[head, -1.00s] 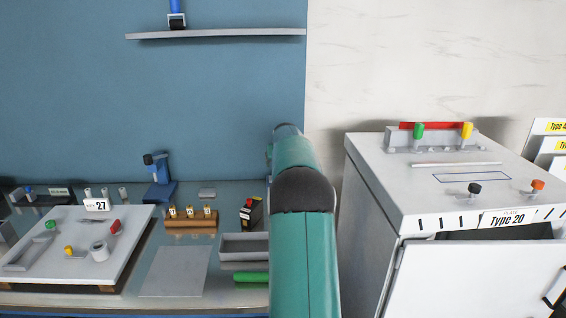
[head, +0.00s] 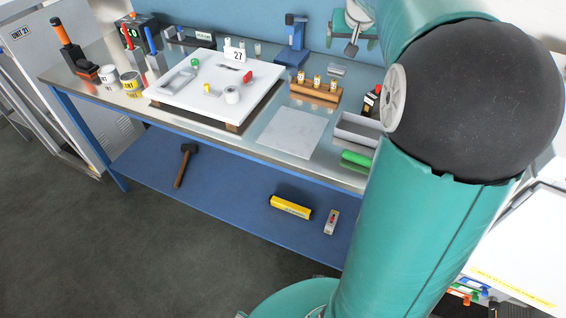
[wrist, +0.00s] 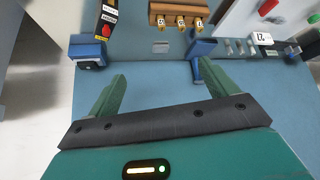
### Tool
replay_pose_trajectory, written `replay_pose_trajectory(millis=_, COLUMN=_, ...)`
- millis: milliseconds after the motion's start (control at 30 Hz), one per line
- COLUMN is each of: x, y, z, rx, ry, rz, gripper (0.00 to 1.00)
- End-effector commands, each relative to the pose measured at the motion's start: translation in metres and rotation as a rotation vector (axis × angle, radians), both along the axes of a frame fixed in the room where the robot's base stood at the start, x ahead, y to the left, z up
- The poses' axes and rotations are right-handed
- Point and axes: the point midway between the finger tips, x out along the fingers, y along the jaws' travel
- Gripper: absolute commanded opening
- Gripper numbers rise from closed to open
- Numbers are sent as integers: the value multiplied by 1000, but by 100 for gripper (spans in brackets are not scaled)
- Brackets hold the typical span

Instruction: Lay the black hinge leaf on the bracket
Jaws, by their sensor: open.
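My gripper (wrist: 162,82) is open in the wrist view. Its two green fingers are apart, with nothing between them, above the blue surface at the back of the bench. I cannot make out a black hinge leaf or its bracket for certain in any view. The white panel (head: 206,97) marked 27 lies on a dark base on the bench. It carries a grey bar, a grey ring, and small red and yellow knobs. My arm hides the right part of the bench in the head view.
A blue stand (head: 293,42) and a wooden block (head: 315,92) with brass pieces stand at the back of the bench. The grey tray (head: 357,133), a green cylinder (head: 358,159) and a flat grey plate (head: 292,131) lie nearer the front. The lower shelf (head: 240,206) holds a mallet (head: 184,165).

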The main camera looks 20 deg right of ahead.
Motion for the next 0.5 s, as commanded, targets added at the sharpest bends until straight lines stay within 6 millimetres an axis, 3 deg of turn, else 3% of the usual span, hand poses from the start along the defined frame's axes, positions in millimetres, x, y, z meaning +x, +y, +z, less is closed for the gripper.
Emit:
replay_pose_trajectory(millis=33, x=-9, y=29, z=6, rx=1, ry=3, rz=34, gripper=85)
replay_pose_trajectory(millis=200, x=-49, y=110, z=9, rx=13, ry=29, rz=134, gripper=85)
replay_pose_trajectory(millis=500, x=-142, y=224, z=-12, rx=29, ry=76, rz=312, gripper=85)
